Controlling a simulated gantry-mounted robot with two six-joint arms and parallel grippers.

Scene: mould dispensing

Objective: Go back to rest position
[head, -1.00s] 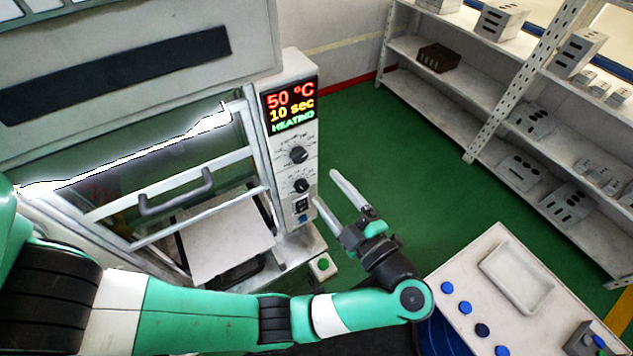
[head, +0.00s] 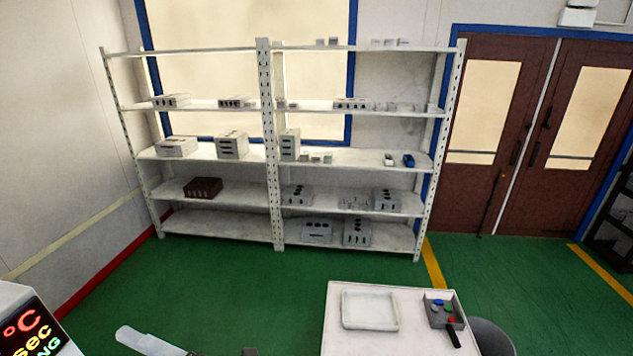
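Only a small part of my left gripper (head: 150,342) shows, at the bottom edge of the head view. One pale finger and a bit of dark body are visible, and the rest is cut off. I see nothing held at that finger, and its spacing from the other finger cannot be judged. My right gripper is not in view. The heating machine's display (head: 35,330) is partly visible in the lower left corner, with red, yellow and green text cut off by the frame.
A white table (head: 400,345) at the bottom right holds a white tray (head: 369,309) and a grey box (head: 443,310) with coloured items. Tall white shelves (head: 265,150) with moulds stand at the back. Brown doors (head: 492,120) are at right. Green floor (head: 200,290) lies open between.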

